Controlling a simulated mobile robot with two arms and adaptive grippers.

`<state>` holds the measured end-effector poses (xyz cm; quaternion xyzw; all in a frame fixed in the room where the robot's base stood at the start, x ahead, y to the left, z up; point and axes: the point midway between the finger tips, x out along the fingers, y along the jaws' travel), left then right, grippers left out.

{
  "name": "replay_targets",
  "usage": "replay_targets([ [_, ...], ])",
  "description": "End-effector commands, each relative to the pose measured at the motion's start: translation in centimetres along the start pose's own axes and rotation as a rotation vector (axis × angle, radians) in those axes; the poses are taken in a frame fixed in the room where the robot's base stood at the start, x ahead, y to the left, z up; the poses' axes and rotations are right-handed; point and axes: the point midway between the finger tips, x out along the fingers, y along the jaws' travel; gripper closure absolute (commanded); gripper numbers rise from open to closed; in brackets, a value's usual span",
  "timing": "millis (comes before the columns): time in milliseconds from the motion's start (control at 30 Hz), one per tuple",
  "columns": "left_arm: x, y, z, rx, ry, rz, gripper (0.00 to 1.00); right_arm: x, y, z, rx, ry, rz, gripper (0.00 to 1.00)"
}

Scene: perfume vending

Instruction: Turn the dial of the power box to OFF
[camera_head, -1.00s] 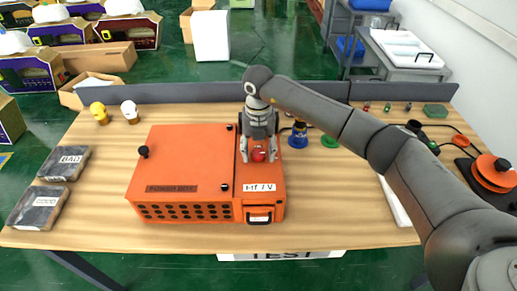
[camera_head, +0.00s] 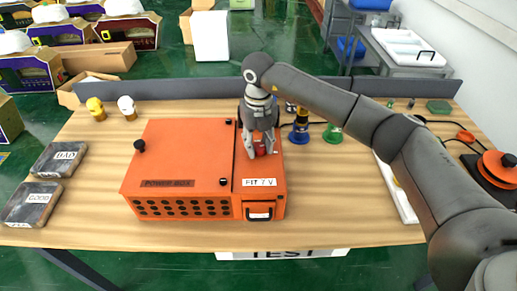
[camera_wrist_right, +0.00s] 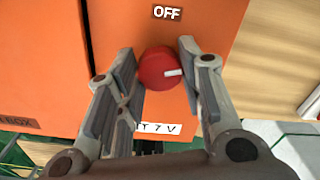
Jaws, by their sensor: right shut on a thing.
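The orange power box (camera_head: 180,165) stands on the wooden table. Its red dial (camera_head: 261,149) is on the narrow right-hand section of the top. My right gripper (camera_head: 261,155) reaches down from above and is shut on the dial, one finger on each side. In the right wrist view the round red dial (camera_wrist_right: 160,69) sits between the fingers, its white mark pointing right. The white OFF label (camera_wrist_right: 167,12) lies above the dial there, apart from the mark. A white label (camera_wrist_right: 158,128) below the dial is partly hidden by the gripper. My left gripper is out of view.
Dark blocks (camera_head: 59,159) lie at the table's left. A blue bottle (camera_head: 300,130) and a green piece (camera_head: 333,134) stand right of the box.

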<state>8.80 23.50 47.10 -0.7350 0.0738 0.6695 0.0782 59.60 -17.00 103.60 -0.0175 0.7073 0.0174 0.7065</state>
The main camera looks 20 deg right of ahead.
Motion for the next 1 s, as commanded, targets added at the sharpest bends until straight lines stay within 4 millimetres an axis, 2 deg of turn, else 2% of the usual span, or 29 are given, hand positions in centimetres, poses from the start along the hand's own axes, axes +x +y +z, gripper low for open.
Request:
replay_targets([
  [33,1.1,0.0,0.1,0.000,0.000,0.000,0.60,0.4,0.0,0.1,-0.045,-0.005,0.000,0.89],
  [400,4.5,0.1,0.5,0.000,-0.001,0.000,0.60,0.3,-0.1,0.1,-0.397,-0.006,-0.001,0.89],
  [1000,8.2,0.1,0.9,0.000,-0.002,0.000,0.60,0.1,0.0,0.1,-0.952,-0.004,-0.001,0.89],
])
